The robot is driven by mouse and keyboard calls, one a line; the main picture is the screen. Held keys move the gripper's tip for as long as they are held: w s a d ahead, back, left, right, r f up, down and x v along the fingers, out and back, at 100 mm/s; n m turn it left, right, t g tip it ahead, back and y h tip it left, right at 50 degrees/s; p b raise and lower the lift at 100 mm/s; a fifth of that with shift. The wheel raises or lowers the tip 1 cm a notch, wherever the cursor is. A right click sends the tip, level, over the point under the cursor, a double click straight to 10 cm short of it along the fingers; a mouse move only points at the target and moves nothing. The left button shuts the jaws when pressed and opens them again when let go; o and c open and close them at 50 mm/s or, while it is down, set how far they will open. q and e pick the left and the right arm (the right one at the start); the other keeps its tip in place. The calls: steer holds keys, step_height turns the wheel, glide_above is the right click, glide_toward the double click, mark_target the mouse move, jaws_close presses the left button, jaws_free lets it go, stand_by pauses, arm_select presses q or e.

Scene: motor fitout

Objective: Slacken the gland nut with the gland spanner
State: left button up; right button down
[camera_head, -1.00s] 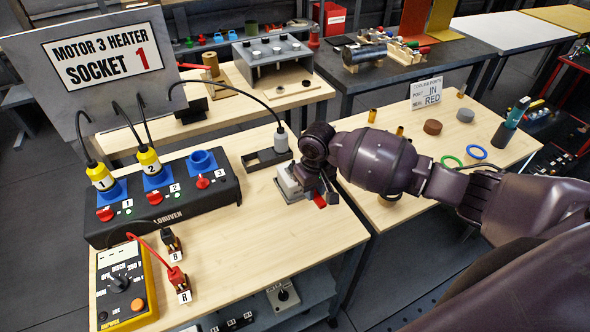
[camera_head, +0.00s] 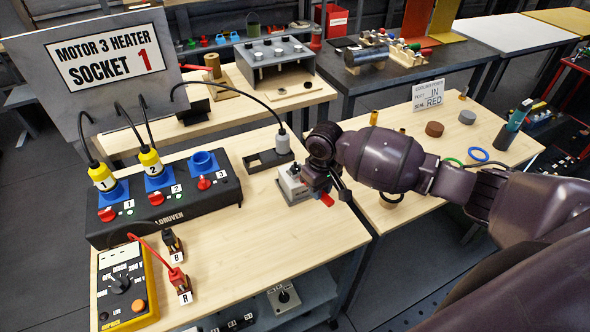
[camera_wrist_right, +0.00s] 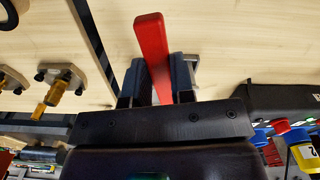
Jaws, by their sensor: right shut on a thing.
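My right gripper (camera_head: 318,190) is over the right part of the near bench, beside a small grey block (camera_head: 290,187). It is shut on a red bar-like handle (camera_head: 327,199), which I take to be the gland spanner. In the right wrist view the red handle (camera_wrist_right: 152,50) sticks up between the two fingers of the right gripper (camera_wrist_right: 158,80). The spanner's working end is hidden by the gripper. I cannot make out the gland nut, nor whether the spanner touches anything. My left gripper is not in view.
A black socket box (camera_head: 165,195) with yellow plugs and a cable stands to the left. A yellow meter (camera_head: 125,288) is at the front left. A grey-white plug (camera_head: 283,143) stands behind the grey block.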

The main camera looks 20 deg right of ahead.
steer(key=shift+d, duration=0.15)
stand_by(0.3)
steer(key=shift+w+d+n, duration=0.2)
steer(key=shift+d+n, duration=0.2)
steer(key=shift+n, duration=0.3)
steer(key=shift+d, duration=0.15)
steer(key=shift+w+d+n, duration=0.2)
steer(key=shift+d+n, duration=0.15)
steer(key=shift+n, duration=0.15)
steer(key=shift+d, duration=0.15)
steer(key=shift+w+d+n, duration=0.25)
steer(key=shift+d+n, duration=0.1)
steer(key=shift+n, duration=0.35)
steer(key=shift+w+d, duration=0.1)
steer(key=shift+d, duration=0.05)
